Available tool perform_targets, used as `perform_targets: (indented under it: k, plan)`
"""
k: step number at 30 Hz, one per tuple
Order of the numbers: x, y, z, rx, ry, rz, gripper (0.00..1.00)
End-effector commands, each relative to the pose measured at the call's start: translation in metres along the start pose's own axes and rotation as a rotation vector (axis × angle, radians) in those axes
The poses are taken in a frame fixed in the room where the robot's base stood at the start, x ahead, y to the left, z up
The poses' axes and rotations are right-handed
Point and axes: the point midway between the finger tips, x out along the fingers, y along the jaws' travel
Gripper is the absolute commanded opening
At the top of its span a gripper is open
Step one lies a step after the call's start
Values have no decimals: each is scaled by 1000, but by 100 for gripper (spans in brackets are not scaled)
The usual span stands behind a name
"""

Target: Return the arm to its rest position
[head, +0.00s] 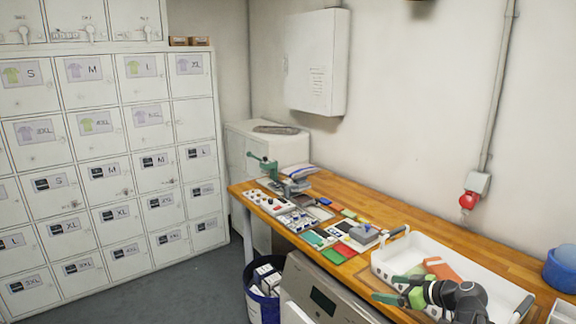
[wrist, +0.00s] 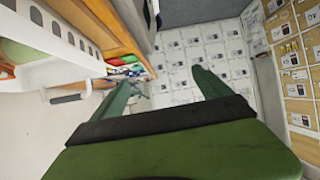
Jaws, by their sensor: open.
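My gripper (head: 386,288) is at the lower right of the head view, over the front edge of the white tray (head: 505,272). Its two green fingers are apart and point left, with nothing between them. In the wrist view the open fingers (wrist: 161,82) reach toward the lockers, with empty air between them. The dark arm links behind the gripper cover part of the tray's front. The rest position itself is not marked in either view.
A wooden bench (head: 345,190) runs along the wall, with a green press (head: 262,167) and several small coloured items. Orange and green things lie in the tray. A blue tub (head: 560,268) stands at the right. Lockers (head: 110,150) fill the left; grey floor (head: 190,285) is clear before them.

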Motion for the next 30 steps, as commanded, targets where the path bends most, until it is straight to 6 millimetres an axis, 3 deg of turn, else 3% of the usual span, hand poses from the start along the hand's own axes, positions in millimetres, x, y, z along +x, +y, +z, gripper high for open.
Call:
perform_targets:
  k: [1,3,6,10,14,17,21,25,30]
  plan:
    - [40,-35,4,-27,-46,-70,88]
    - [79,-78,9,-45,-128,-149,88]
    - [121,-136,21,-48,-262,-233,88]
    - [155,-198,45,-26,-454,-282,88]
    - [167,-240,77,40,-678,-235,88]
    - [157,-242,99,142,-835,-111,88]
    - [128,-218,122,331,-976,115,88]
    - [113,-207,131,481,-1026,266,88]
    - [110,-205,133,579,-1024,320,88]
